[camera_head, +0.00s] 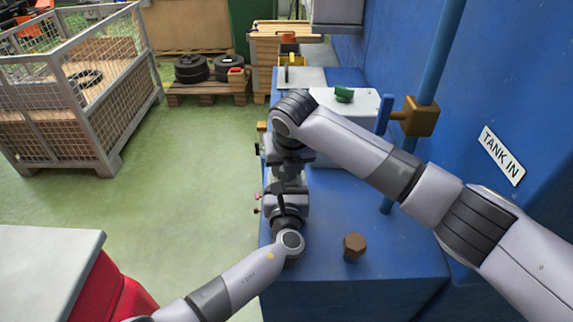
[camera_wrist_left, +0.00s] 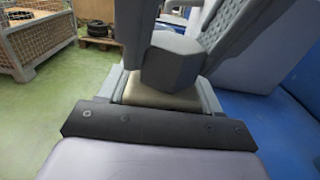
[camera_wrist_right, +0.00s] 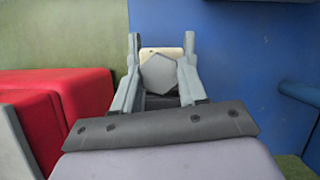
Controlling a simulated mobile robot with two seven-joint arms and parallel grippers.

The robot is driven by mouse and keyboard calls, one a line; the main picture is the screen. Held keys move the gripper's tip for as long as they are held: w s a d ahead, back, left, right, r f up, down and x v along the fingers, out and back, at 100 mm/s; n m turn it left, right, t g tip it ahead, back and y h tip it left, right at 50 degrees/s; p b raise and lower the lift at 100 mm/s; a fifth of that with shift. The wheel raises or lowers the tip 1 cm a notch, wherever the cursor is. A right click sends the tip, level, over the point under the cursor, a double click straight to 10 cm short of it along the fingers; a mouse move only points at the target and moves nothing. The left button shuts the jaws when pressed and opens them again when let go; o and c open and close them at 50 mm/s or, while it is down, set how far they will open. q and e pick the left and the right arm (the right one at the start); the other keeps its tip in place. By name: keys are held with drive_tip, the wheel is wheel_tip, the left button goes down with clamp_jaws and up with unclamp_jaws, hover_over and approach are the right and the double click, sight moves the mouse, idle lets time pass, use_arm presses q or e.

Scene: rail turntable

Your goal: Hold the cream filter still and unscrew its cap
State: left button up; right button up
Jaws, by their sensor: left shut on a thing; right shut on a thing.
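My right gripper (camera_wrist_right: 162,45) is shut on a cream piece (camera_wrist_right: 153,52) that shows between its fingertips and looks like the filter. A grey hexagonal block (camera_wrist_right: 160,75) hides much of it. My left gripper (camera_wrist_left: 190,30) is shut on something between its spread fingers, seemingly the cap. A dark grey hexagonal block (camera_wrist_left: 172,65) stands in front there, so the held part is mostly hidden. In the head view my right gripper (camera_head: 290,172) is just beyond my left gripper (camera_head: 288,203), both over the blue bench's left edge. My arms hide the filter there.
A brown hexagonal piece (camera_head: 355,246) stands on the blue bench (camera_head: 400,265). A green item (camera_head: 344,94) lies farther back. A blue pipe (camera_head: 437,50) with a brass-coloured block (camera_head: 420,117) rises at the right.

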drive_tip(key=n, duration=0.2)
drive_tip(key=n+y, duration=0.1)
drive_tip(key=n, duration=0.1)
drive_tip(key=shift+d+g+y, duration=0.1)
drive_tip(key=shift+g+y, duration=0.2)
drive_tip(key=o, duration=1.3)
drive_tip(key=shift+o, duration=0.2)
drive_tip(key=shift+r, duration=0.1)
drive_tip(key=shift+r, duration=1.9)
